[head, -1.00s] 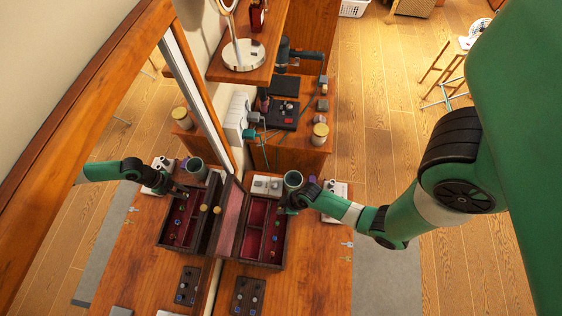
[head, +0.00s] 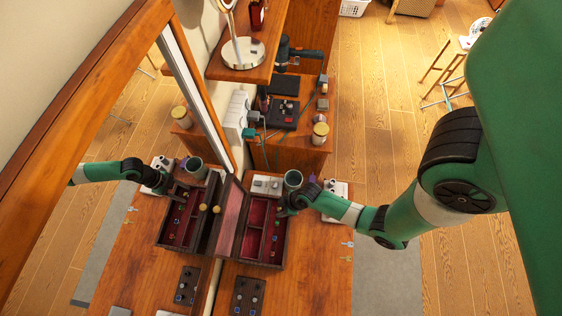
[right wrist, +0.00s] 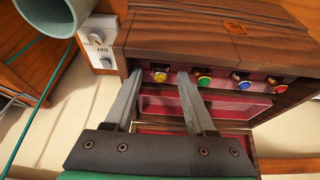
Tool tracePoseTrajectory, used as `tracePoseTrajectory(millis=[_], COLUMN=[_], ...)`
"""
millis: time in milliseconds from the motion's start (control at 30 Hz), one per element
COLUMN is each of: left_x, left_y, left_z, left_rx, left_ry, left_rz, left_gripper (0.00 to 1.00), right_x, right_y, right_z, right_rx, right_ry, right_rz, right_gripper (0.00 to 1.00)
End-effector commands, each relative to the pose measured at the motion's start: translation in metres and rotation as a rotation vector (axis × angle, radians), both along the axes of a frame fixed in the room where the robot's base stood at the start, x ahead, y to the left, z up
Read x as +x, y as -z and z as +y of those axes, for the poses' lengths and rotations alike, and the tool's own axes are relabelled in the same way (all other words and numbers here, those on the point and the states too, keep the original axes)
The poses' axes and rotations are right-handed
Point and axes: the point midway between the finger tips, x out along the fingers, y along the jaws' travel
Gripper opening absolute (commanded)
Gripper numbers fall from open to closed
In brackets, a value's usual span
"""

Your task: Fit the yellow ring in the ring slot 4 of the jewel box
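The jewel box (head: 272,263) is dark wood with red compartments and stands open on the wooden table by the mirror. In the right wrist view its brown wooden side (right wrist: 190,35) lies above a row of ring slots. The yellow ring (right wrist: 160,75), with a yellow stone, sits at the left end of that row. My right gripper (right wrist: 160,78) is open, with one finger on each side of the yellow ring and a gap between. It also shows at the box's upper right edge in the head view (head: 285,209), where its fingertips are too small to judge. My left gripper is not in view.
Green (right wrist: 203,80), blue (right wrist: 243,84) and red (right wrist: 277,88) stones sit along the same row. A grey-green cup (head: 293,178) and a white switch block (head: 266,185) stand behind the box. A dark tray (head: 248,296) with small pieces lies in front. The mirror borders the left.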

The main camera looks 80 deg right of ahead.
Motion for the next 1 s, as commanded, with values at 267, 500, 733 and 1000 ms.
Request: tracePoseTrajectory(millis=[267,500,733,1000], left_x=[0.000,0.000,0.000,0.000], left_y=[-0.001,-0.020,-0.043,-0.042], left_z=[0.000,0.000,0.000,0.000], left_rx=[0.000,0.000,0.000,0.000], left_ry=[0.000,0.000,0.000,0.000], left_rz=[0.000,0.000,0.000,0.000], left_gripper=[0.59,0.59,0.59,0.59], right_x=[-0.001,-0.015,-0.028,-0.029], right_y=[-0.002,-0.041,-0.070,-0.069], right_z=[0.000,0.000,0.001,0.002], right_rx=[0.000,-0.001,-0.001,0.000], right_ry=[0.000,0.004,0.001,0.000], right_rz=[0.000,-0.002,0.001,0.000], right_gripper=[0.60,0.60,0.60,0.60])
